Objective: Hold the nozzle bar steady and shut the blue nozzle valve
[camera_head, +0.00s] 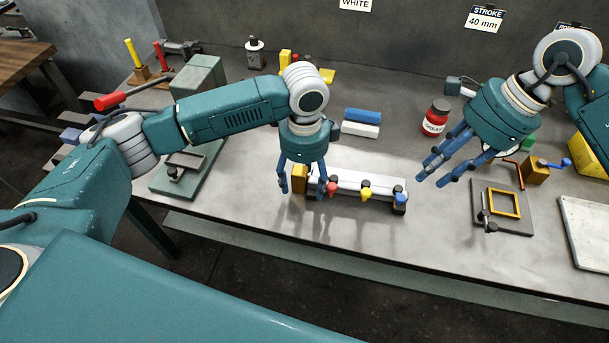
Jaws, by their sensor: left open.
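The nozzle bar (350,178), a pale grey bar with dark ends, lies across the front of the bench. Red (334,187), yellow (366,191) and blue (400,198) valves sit along its front, the blue nozzle valve at the right end. My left gripper (302,190) points down at the bar's left end, fingers spread on either side of an orange block (299,174). Whether its fingers touch the bar, I cannot tell. My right gripper (432,174) is up and to the right of the blue valve, fingers spread, empty and apart from it.
A red grease jar (435,121) stands behind my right gripper. Blue (363,115) and white (360,130) blocks lie behind the bar. A dark plate (511,222) with an orange frame lies right, beside a pale tray (592,232). Bare bench lies before the bar.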

